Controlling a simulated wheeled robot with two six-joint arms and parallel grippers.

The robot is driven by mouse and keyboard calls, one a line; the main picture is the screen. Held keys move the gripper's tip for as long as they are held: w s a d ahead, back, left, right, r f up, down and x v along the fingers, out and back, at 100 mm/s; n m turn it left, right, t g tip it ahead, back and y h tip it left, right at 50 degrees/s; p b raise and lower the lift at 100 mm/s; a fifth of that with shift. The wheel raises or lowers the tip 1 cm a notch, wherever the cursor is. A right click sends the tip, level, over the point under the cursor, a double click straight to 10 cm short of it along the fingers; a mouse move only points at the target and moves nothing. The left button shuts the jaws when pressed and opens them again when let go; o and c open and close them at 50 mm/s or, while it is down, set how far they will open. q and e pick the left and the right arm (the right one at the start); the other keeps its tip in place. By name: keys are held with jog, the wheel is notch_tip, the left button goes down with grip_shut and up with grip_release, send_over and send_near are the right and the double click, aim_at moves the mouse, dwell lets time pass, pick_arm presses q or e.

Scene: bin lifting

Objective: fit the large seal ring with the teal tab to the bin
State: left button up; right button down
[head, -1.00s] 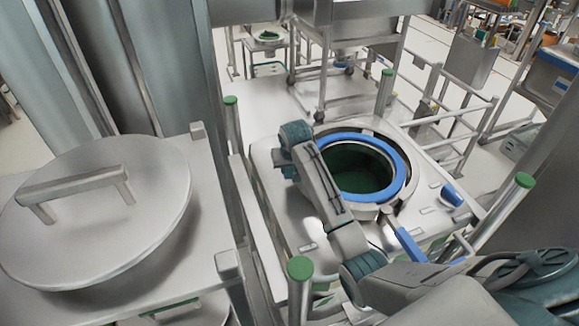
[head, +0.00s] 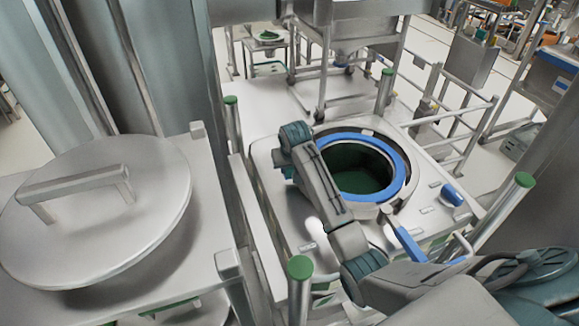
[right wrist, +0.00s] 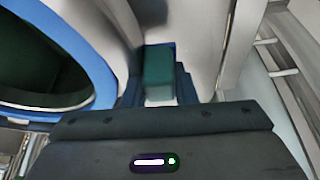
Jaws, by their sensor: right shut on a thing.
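The large blue seal ring (head: 398,168) lies over the round mouth of the bin (head: 372,211), whose inside looks dark green. A pale metal crescent of the bin's rim shows outside the ring on the right. The ring also shows at the left of the right wrist view (right wrist: 104,80). My right gripper (head: 290,172) is at the ring's left side, mostly hidden under its own wrist in the head view. In the right wrist view it is shut on the teal tab (right wrist: 159,72), beside the ring. Whether the ring sits flush all round I cannot tell. My left gripper is out of view.
A big round lid with a handle (head: 110,215) rests on a table at the left. Green-capped posts (head: 300,268) stand around the bin's pale stand. A blue-handled lever (head: 410,245) and a small blue part (head: 452,195) lie right of the bin.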

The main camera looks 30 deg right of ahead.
jog(key=c, duration=1.1)
grip_release()
jog(key=shift+s+r+b, duration=0.15)
jog(key=shift+r+b, duration=0.2)
jog(key=shift+r, duration=0.1)
jog(key=shift+b+v, duration=1.55)
jog(key=shift+v, duration=3.4)
jog(key=shift+s+f, duration=0.15)
